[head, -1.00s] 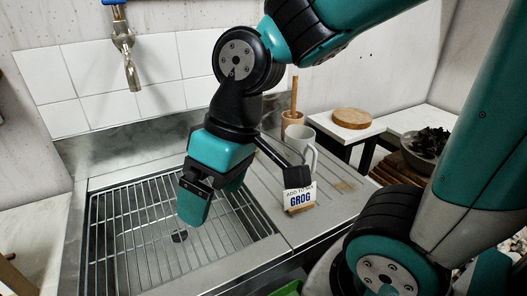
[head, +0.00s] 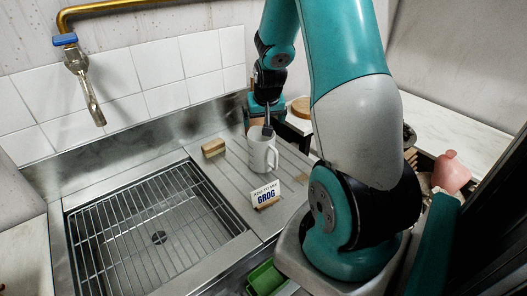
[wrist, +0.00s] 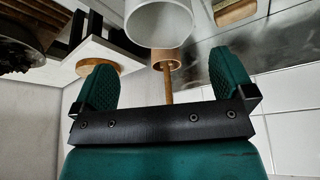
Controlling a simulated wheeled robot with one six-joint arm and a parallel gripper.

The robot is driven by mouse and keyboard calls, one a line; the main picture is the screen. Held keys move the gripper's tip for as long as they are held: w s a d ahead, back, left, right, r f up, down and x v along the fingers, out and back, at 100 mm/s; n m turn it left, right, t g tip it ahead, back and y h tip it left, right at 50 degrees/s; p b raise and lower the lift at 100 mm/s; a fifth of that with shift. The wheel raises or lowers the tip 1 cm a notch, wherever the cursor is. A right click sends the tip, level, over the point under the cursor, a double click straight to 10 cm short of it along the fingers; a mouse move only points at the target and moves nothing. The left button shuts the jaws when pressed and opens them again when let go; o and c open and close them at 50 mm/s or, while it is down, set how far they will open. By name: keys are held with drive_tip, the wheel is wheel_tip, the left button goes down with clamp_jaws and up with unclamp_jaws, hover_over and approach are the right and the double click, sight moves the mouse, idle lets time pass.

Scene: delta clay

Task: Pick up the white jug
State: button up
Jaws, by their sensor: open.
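The white jug (head: 261,155) stands upright on the ribbed drainboard, its handle toward the right in the head view. In the wrist view the jug (wrist: 160,24) shows at the top centre, its open rim facing the camera, just beyond the fingertips. My gripper (wrist: 163,60) is open, with one teal finger to each side and no jug between them. In the head view my gripper (head: 264,108) is at the far side of the jug, partly hidden; I cannot tell whether it touches it.
A sign reading GROG (head: 265,194) stands in front of the jug. A wooden block (head: 213,148) lies to its left. A wooden cup with a stick (wrist: 167,62) shows behind the jug's rim. The sink grid (head: 150,235) is empty. A pink vessel (head: 450,171) is far right.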

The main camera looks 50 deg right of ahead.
sight(262, 137)
drive_tip(key=p+x, duration=0.3)
drive_tip(key=x, duration=0.6)
drive_tip(key=shift+s+f, duration=0.2)
drive_tip(key=shift+f, duration=0.1)
drive_tip(key=shift+a, duration=0.1)
drive_tip(key=c, duration=0.9)
drive_tip(key=shift+o, duration=0.2)
drive_tip(key=shift+r, duration=0.1)
